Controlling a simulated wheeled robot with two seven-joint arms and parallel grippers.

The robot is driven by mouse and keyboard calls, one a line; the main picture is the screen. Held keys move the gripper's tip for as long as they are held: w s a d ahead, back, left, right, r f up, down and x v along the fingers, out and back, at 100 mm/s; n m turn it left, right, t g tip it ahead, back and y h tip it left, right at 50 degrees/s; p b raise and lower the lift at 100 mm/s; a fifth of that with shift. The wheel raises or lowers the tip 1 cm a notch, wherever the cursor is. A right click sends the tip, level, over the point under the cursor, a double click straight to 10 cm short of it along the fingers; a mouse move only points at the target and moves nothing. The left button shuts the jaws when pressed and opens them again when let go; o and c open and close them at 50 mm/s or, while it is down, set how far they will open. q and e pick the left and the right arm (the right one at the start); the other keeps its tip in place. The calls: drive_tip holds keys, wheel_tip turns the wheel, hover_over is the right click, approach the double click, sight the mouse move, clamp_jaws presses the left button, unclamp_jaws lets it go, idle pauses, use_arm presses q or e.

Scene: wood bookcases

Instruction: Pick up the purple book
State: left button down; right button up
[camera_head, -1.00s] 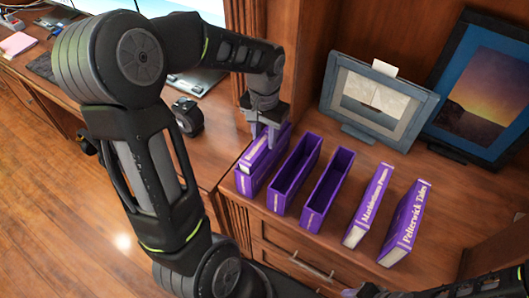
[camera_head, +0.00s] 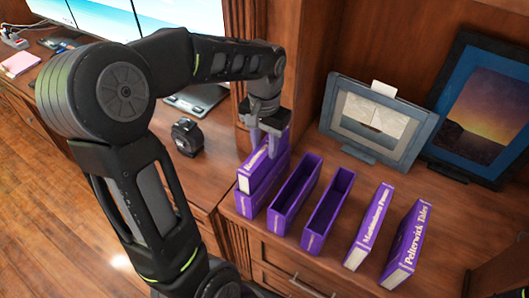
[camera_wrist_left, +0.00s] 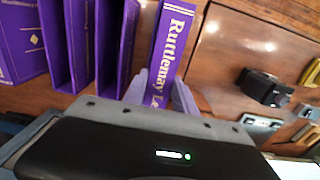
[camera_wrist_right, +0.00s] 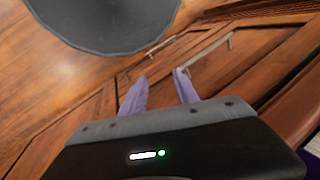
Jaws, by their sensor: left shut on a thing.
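My left gripper (camera_head: 270,125) points down over the left purple slipcase and is shut on a purple book (camera_head: 253,172). The book stands upright, partly above the slipcase (camera_head: 265,193), with its lower part hidden inside. In the left wrist view its spine, reading "Ruttlemay Le…" (camera_wrist_left: 171,48), lies between the two fingers. My right gripper (camera_wrist_right: 160,92) shows only in its own wrist view; its fingers are apart with nothing between them.
Two empty purple slipcases (camera_head: 295,192) (camera_head: 328,208) stand to the right, then two purple books (camera_head: 369,228) (camera_head: 407,242). Picture frames (camera_head: 375,120) (camera_head: 480,110) stand behind. A black round object (camera_head: 187,137) sits left on the desk.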

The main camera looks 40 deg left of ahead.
use_arm(q)
wheel_tip(320, 180, up, 14)
drive_tip(key=p, duration=0.1)
drive_tip(key=shift+f+p, duration=0.2)
drive_tip(key=shift+p, duration=0.2)
idle(0.6)
